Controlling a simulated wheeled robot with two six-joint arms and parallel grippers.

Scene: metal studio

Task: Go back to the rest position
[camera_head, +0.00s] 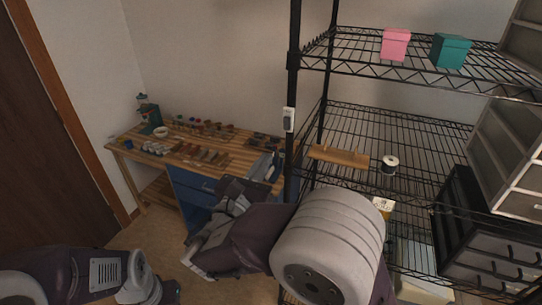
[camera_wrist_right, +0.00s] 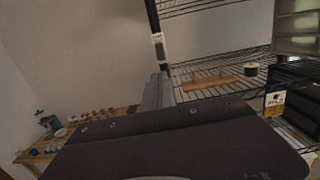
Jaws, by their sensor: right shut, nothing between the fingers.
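My right gripper (camera_head: 268,162) is in front of the workbench's right end, beside the black shelf post in the picture. It is shut and empty. In the right wrist view its grey fingers (camera_wrist_right: 157,90) point up past a dark part of my own arm. My right arm bends across the lower middle of the head view. My left arm shows only at the bottom left corner, and its gripper is not in view.
A wooden workbench (camera_head: 228,142) with small tools and jars stands against the wall. A black wire shelf (camera_head: 345,115) at right holds a pink box (camera_head: 396,44), a teal box (camera_head: 450,50), a wooden board (camera_head: 338,156) and a spool (camera_head: 389,165). A brown door (camera_head: 45,140) is at left.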

